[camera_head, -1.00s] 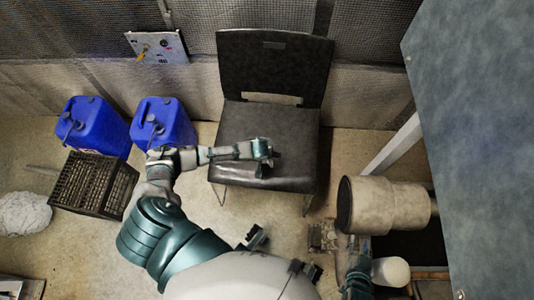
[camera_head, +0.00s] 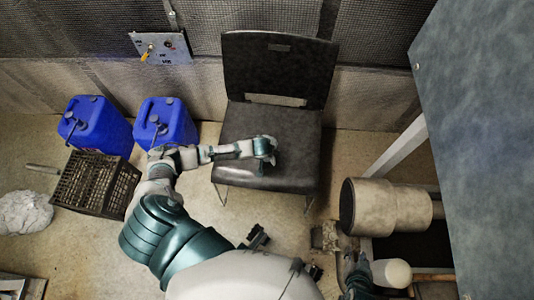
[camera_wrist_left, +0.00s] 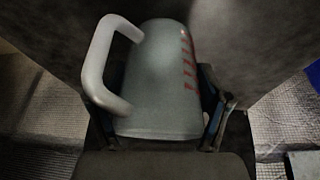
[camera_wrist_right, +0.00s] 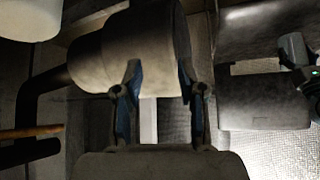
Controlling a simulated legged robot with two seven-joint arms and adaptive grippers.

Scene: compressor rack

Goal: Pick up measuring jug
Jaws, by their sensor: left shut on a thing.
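The measuring jug (camera_wrist_left: 160,85) fills the middle of the left wrist view. It is pale grey-green and translucent, with red graduation marks and a whitish handle (camera_wrist_left: 98,65) on its left. My left gripper (camera_wrist_left: 168,112) is shut on the jug, with one finger on each side of its body. In the head view my left gripper (camera_head: 265,150) is over the dark chair's seat, and I cannot make out the jug there. My right gripper (camera_wrist_right: 158,85) is open and empty, in front of a beige cylinder. It shows at the lower right of the head view (camera_head: 356,264).
The dark chair (camera_head: 276,70) stands against the mesh wall. Two blue canisters (camera_head: 96,125) and a dark crate (camera_head: 94,183) are at the left. The beige cylinder (camera_head: 395,207) and a large grey panel (camera_head: 485,130) crowd the right. A white rounded object (camera_head: 392,272) is near my right gripper.

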